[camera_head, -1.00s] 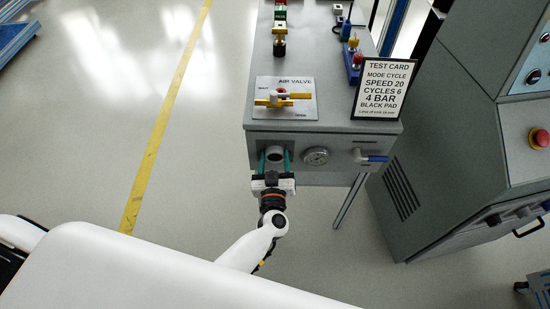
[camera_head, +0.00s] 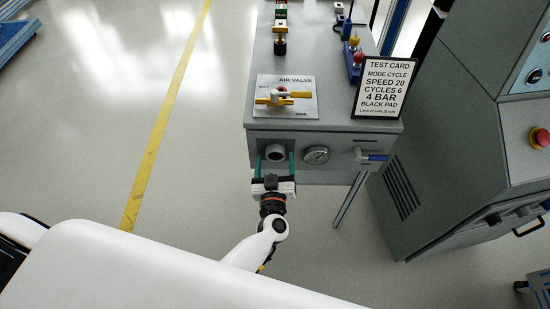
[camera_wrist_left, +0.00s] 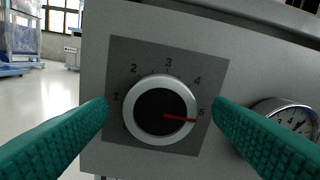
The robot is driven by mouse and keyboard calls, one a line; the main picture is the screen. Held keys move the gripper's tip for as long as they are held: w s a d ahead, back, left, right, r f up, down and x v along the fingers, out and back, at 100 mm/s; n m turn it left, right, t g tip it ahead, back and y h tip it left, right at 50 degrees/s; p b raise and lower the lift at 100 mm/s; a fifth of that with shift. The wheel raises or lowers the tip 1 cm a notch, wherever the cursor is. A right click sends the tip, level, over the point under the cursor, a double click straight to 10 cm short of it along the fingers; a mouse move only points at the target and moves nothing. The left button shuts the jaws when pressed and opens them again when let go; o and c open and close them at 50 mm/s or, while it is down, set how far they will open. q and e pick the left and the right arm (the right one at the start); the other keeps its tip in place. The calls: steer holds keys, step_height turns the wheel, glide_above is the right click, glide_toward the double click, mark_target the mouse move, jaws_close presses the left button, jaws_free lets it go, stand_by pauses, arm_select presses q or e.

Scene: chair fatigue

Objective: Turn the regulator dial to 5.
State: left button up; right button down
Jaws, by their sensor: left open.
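The regulator dial (camera_wrist_left: 160,112) is a round knob with a black centre and silver rim on a dark grey scale plate. Its red pointer points right and slightly down, at or just below the 5 mark, beside the right finger. In the head view the dial (camera_head: 275,152) sits at the left of the cabinet's front face. My left gripper (camera_head: 276,165) is open, its teal fingers on either side of the dial with visible gaps in the wrist view (camera_wrist_left: 160,120). The lower scale is partly hidden by the fingers. My right gripper is not in view.
A round pressure gauge (camera_head: 316,155) and a blue-handled lever (camera_head: 372,156) are right of the dial. The air valve (camera_head: 284,97) with a yellow handle and the test card (camera_head: 384,88) are above. A grey console (camera_head: 450,140) stands right. Floor at left is clear.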

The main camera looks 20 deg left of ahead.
arm_select(q)
steer(key=v, duration=1)
steer(key=shift+s, duration=0.35)
steer(key=shift+d, duration=0.15)
